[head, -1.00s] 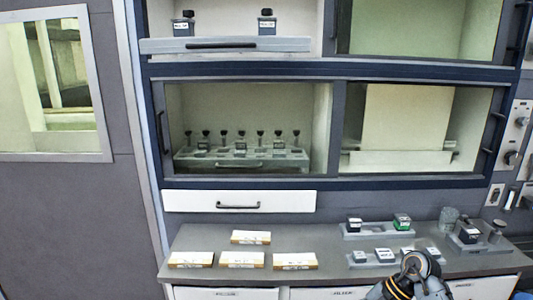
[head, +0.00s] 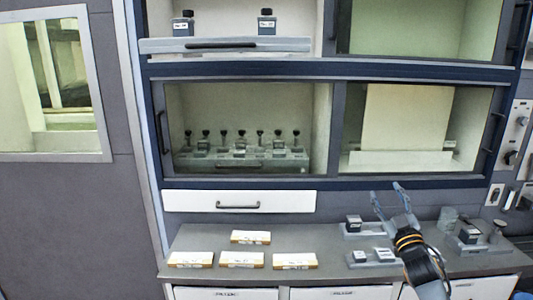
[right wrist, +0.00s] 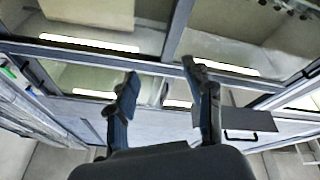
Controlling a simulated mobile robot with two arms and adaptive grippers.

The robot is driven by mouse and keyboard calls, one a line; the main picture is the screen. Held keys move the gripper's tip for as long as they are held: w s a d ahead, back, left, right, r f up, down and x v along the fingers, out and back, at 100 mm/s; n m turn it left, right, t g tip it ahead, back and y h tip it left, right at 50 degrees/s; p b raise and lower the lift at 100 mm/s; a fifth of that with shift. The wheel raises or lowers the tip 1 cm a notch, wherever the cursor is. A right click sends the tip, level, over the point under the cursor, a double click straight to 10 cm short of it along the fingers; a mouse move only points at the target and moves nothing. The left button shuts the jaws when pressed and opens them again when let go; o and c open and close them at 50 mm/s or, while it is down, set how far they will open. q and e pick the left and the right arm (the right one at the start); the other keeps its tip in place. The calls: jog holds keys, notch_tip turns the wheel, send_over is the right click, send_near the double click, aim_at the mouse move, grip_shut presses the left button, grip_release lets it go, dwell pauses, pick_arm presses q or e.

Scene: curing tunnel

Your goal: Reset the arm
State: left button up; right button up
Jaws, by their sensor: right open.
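My right gripper (head: 393,201) is raised above the right part of the counter, in front of the lower cabinet's bottom edge. Its two fingers point up and stand apart, with nothing between them. In the right wrist view the open fingers (right wrist: 165,88) also show empty, with the cabinet front beyond them. My right arm hides part of the small trays behind it. My left gripper is in neither view.
The grey counter (head: 215,240) carries several labelled boxes (head: 242,259) at left and a grey tray (head: 350,232) at right. A glass jar (head: 448,215) stands farther right. A white drawer (head: 285,201) is above the counter. A rack (head: 240,162) of dark-topped items sits in the lower cabinet.

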jog(key=s+f+m+g+h+b, duration=0.25)
jog(key=f+g, duration=0.45)
jog(key=f, duration=2.1)
jog(key=s+a+f+g+b, duration=0.1)
jog(key=s+f+g, duration=0.1)
jog(key=s+f, duration=0.5)
jog(key=s+f+m+g+b, duration=0.1)
jog(key=s+f, duration=0.3)
jog(key=f, duration=0.7)
jog(key=s+a+f+g+b, duration=0.1)
jog(key=s+f+g, duration=0.1)
jog(key=s+f, duration=0.5)
jog(key=s+a+f+g+y+b, duration=0.1)
jog(key=s+a+f+g, duration=0.1)
jog(key=s+f, duration=0.9)
jog(key=s+a+f+g+y+b, duration=0.1)
jog(key=s+a+f+g+b, duration=0.15)
jog(key=s+f, duration=0.95)
jog(key=s+a+f+g, duration=0.1)
jog(key=s+f+g, duration=0.1)
jog(key=s, duration=0.9)
jog(key=s+a+f+g+b, duration=0.1)
jog(key=s+f, duration=0.4)
jog(key=s, duration=0.7)
jog(key=shift+s+a+g, duration=0.25)
jog(key=shift+a+g, duration=0.25)
jog(key=shift+g, duration=0.25)
jog(key=shift+f+m, duration=0.1)
jog(key=shift+m, duration=0.15)
